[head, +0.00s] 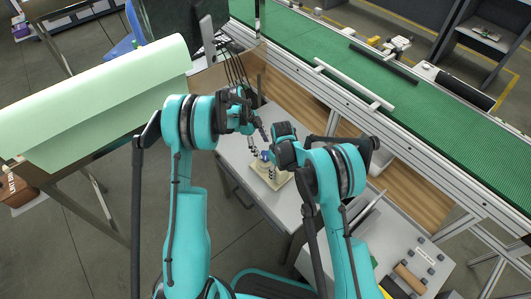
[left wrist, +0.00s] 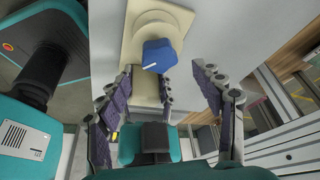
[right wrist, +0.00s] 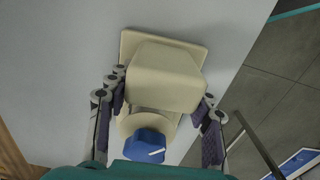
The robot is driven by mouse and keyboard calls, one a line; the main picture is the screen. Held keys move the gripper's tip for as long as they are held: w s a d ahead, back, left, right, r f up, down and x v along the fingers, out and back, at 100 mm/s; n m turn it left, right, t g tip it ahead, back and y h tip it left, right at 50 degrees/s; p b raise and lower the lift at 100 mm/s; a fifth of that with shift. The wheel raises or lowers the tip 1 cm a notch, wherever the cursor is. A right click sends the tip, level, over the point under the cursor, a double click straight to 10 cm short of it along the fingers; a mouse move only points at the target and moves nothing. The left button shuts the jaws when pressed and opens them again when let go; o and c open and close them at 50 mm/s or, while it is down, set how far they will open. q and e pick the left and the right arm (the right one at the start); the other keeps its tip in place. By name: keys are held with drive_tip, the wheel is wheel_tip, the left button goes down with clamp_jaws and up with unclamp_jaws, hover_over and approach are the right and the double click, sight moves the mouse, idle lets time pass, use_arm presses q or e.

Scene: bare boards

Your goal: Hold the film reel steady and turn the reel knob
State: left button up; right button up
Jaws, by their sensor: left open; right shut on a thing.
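The film reel is a cream fixture with a square base plate and a block (right wrist: 168,75); it also shows in the left wrist view (left wrist: 152,18) and stands on the grey table in the head view (head: 278,183). The blue reel knob (left wrist: 160,55), with a white mark, sits on its round part and shows low in the right wrist view (right wrist: 148,146). My right gripper (right wrist: 163,88) has its fingers on both sides of the block, shut on it. My left gripper (left wrist: 160,76) is open, its fingers spread around the knob's line and apart from it. Fingertip contact is unclear in the head view.
The grey table (head: 238,160) is mostly bare around the fixture. A green conveyor (head: 400,85) with a metal rail runs behind. A pale green roll (head: 100,95) lies at left. A lower grey panel with tools (head: 400,262) is at right.

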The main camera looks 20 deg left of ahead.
sight(266, 154)
use_arm(q)
drive_tip(key=shift+x, duration=2.3)
drive_tip(key=c, duration=1.2)
drive_tip(key=shift+o, duration=0.2)
drive_tip(key=shift+n, duration=0.4)
drive_tip(key=n+t, duration=0.1)
drive_tip(key=n, duration=0.1)
drive_tip(key=n+t, duration=0.1)
drive_tip(key=n, duration=0.1)
drive_tip(key=shift+n+y, duration=0.3)
drive_tip(key=n+t, duration=0.1)
drive_tip(key=n, duration=0.1)
drive_tip(key=n+y, duration=0.1)
drive_tip(key=n, duration=0.2)
drive_tip(key=shift+t, duration=0.4)
drive_tip(key=shift+n, duration=0.4)
